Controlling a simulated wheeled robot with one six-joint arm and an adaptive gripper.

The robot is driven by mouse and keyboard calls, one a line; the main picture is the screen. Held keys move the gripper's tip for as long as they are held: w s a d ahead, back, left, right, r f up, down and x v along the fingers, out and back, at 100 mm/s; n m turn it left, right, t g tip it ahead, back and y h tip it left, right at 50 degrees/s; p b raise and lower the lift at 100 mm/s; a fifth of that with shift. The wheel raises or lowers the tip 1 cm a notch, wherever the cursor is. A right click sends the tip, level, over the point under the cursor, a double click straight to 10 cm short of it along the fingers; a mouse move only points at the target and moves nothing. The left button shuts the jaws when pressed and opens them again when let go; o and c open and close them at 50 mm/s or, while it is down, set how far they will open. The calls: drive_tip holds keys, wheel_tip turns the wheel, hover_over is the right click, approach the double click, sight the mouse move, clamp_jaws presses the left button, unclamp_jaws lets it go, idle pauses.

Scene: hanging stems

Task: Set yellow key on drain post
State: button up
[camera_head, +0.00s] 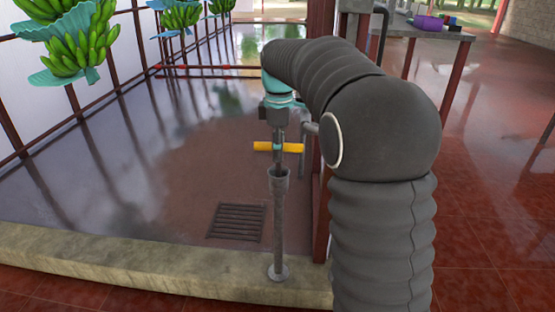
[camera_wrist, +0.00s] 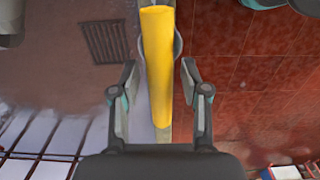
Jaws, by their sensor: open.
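The yellow key (camera_head: 263,146) has a level yellow bar over the grey drain post (camera_head: 278,225). A short grey stem below the bar appears to run into the cup at the post's top; how deep it sits I cannot tell. The post stands upright on a round foot. My gripper (camera_head: 278,146) points down from above at the middle of the bar. In the wrist view my gripper (camera_wrist: 159,68) is open, a finger on each side of the yellow bar (camera_wrist: 158,70), with narrow gaps. Part of the cup's rim shows behind the bar; the rest is hidden.
A floor grate (camera_head: 237,222) lies left of the post, behind a low concrete kerb (camera_head: 150,277). A dark red upright stands just right of the post. Green banana bunches (camera_head: 75,45) hang at left. A table (camera_head: 432,34) stands at the back right.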

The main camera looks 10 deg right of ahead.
clamp_jaws()
drive_tip(key=shift+r, duration=0.2)
drive_tip(key=shift+r+p, duration=3.4)
drive_tip(key=shift+p, duration=0.05)
drive_tip(key=shift+r, duration=0.15)
